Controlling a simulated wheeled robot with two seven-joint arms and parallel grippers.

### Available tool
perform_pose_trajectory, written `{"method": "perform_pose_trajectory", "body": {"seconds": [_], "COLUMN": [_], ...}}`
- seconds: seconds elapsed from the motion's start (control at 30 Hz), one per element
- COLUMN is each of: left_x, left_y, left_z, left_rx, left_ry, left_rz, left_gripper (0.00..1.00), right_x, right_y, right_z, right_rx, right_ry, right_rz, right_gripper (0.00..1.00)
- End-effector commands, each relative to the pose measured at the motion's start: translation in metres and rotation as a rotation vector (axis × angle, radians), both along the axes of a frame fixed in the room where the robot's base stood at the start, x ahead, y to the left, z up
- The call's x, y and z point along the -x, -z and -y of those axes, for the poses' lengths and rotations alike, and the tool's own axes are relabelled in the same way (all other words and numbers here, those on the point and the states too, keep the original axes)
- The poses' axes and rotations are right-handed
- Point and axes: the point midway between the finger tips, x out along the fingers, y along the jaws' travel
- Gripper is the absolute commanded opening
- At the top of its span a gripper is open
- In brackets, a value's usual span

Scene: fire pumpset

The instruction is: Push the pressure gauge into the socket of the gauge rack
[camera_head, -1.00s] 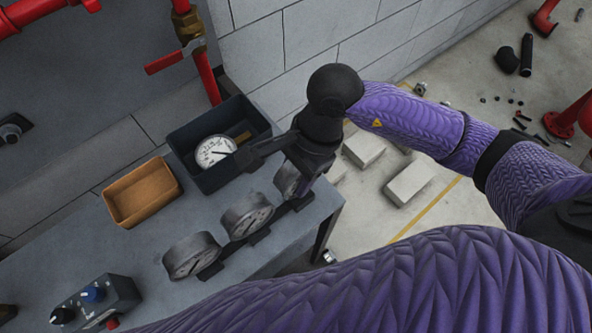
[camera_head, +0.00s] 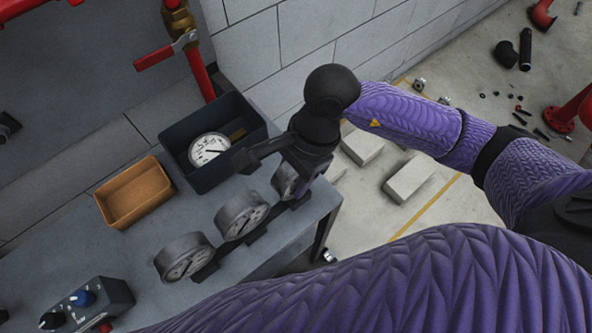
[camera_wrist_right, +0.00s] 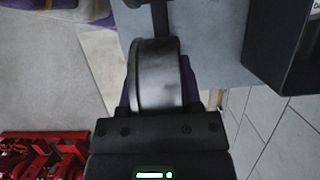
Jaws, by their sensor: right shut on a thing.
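My right gripper (camera_head: 282,166) is shut on a round grey pressure gauge (camera_head: 285,182) at the right end of the gauge rack (camera_head: 257,238). In the right wrist view the side of this gauge (camera_wrist_right: 157,75) shows straight in front of the gripper's palm. The gripper hides part of the gauge in the head view. Its lower end and the socket are hidden, so I cannot tell how deep it sits. Two similar gauges stand in the rack to its left, a middle one (camera_head: 241,216) and a left one (camera_head: 184,257). My left gripper is not in view.
A dark bin (camera_head: 185,128) holding a white-faced gauge (camera_head: 209,149) stands behind the rack. An orange tray (camera_head: 133,193) is left of it. A control box with knobs (camera_head: 88,304) sits at the lower left. The table's right edge is close to the rack.

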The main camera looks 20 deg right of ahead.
Motion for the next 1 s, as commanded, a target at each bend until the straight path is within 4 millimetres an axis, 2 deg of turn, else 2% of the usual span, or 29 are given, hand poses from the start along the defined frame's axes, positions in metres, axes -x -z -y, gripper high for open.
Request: {"method": "perform_pose_trajectory", "body": {"seconds": [0.03, 0.07, 0.6, 1.0], "left_x": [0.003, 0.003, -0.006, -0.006], "left_y": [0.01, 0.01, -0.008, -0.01], "left_z": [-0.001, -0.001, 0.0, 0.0], "left_rx": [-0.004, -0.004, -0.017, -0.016], "left_ry": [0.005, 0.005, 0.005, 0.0], "left_rz": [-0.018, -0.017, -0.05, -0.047], "left_gripper": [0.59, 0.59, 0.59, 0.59], "right_x": [-0.001, -0.001, -0.001, 0.0], "right_y": [0.012, 0.011, -0.02, -0.023], "right_z": [0.003, 0.004, 0.003, 0.002], "right_rx": [0.014, 0.014, 0.009, 0.006], "right_ry": [0.006, 0.006, 0.004, 0.002], "right_rz": [-0.004, -0.004, -0.002, -0.002], "right_gripper": [0.0, 0.0, 0.0, 0.0]}}
